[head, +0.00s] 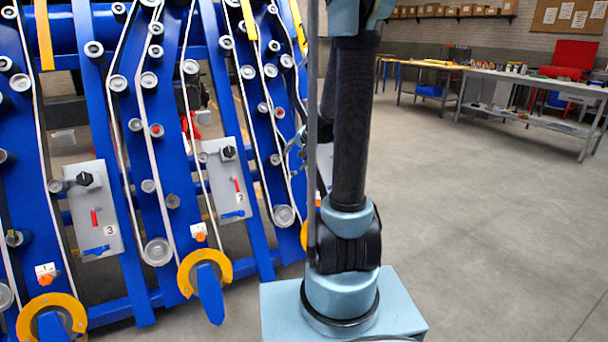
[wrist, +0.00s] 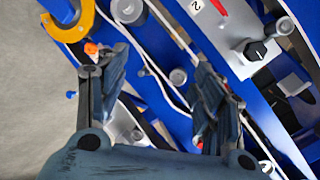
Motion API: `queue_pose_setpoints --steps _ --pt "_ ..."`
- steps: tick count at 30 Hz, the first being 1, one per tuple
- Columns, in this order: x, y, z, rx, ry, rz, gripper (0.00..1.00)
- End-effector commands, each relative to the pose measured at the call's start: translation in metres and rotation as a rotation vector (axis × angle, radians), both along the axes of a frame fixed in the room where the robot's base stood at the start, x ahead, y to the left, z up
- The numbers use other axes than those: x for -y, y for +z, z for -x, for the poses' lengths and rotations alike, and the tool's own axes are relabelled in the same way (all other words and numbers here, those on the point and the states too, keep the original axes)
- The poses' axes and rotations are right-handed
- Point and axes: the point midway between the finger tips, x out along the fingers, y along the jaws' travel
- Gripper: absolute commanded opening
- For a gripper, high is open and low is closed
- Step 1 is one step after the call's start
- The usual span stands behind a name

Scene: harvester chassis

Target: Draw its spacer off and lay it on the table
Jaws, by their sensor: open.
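My gripper (wrist: 160,72) is open and empty in the wrist view, with its two dark fingers spread in front of the blue chassis. A short grey cylinder (wrist: 178,76) shows between the fingers, apart from both. I cannot tell whether it is the spacer or a fixed roller. The chassis (head: 173,130) fills the left of the head view, with many grey rollers, pale belts and numbered panels. Panel 2 (head: 227,180) has a black knob; it also shows in the wrist view (wrist: 238,38). In the head view my arm hides most of the gripper. A grey workbench (head: 540,82) stands at the back right.
Yellow curved parts (head: 205,270) stick out low on the chassis, and one shows near my gripper (wrist: 78,27). An orange knob (wrist: 92,48) lies close to the left finger. Several items stand on the workbench. The floor (head: 480,220) at right is clear.

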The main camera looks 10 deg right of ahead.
Motion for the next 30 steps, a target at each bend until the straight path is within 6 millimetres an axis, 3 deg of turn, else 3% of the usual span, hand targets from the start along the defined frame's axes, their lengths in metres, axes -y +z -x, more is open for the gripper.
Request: queue_pose_setpoints --steps 3,15,24,30 --pt "0.005 -0.012 -0.034 0.023 -0.051 -0.052 0.62" --pt "0.026 -0.065 -0.126 0.099 -0.220 -0.233 0.62" --pt "0.046 -0.119 -0.179 0.152 -0.346 -0.374 0.62" --pt "0.058 -0.151 -0.201 0.178 -0.413 -0.454 0.62"
